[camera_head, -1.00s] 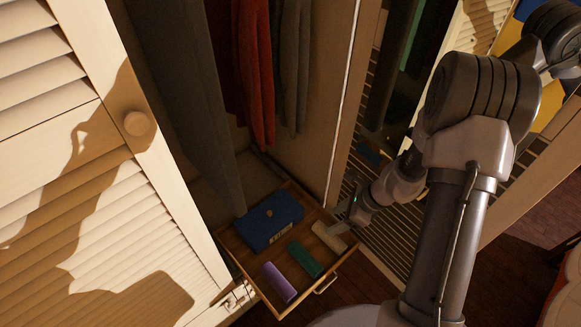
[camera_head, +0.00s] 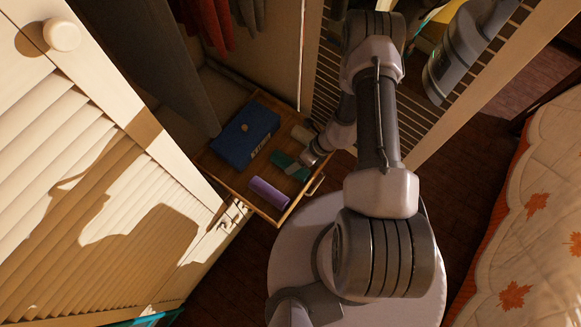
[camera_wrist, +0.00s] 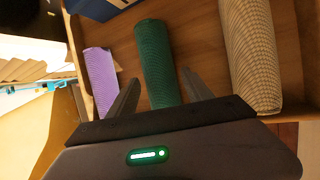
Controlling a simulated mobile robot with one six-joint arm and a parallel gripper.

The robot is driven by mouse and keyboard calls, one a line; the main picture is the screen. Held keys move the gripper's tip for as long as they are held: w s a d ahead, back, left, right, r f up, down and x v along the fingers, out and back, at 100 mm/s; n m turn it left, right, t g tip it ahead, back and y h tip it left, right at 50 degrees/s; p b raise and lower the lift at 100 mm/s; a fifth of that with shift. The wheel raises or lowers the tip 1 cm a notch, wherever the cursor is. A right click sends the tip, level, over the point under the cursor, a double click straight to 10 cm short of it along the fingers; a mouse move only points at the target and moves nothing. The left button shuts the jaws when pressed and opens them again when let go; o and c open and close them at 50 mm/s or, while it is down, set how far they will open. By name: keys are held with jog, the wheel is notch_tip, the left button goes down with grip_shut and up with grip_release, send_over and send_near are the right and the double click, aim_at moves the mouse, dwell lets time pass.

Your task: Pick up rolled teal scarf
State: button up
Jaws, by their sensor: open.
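The rolled teal scarf (camera_wrist: 157,65) lies in the open drawer, between a purple roll and a beige roll. In the head view the scarf (camera_head: 283,160) is partly covered by my gripper (camera_head: 296,167). In the wrist view my gripper (camera_wrist: 160,88) is open and empty. Its two fingers point toward the scarf, one on each side of its near end in the picture. I cannot tell whether they touch it or how far above it they are.
The drawer (camera_head: 240,183) also holds a purple roll (camera_head: 268,192), a beige roll (camera_wrist: 249,50) and a blue box (camera_head: 245,134). A louvred door (camera_head: 110,190) stands at the left. Clothes (camera_head: 208,22) hang above the drawer. A bed (camera_head: 535,220) is at the right.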

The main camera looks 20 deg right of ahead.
jog(key=shift+x, duration=0.95)
jog(key=shift+r, duration=0.1)
jog(key=shift+c, duration=0.2)
jog(key=c, duration=1.1)
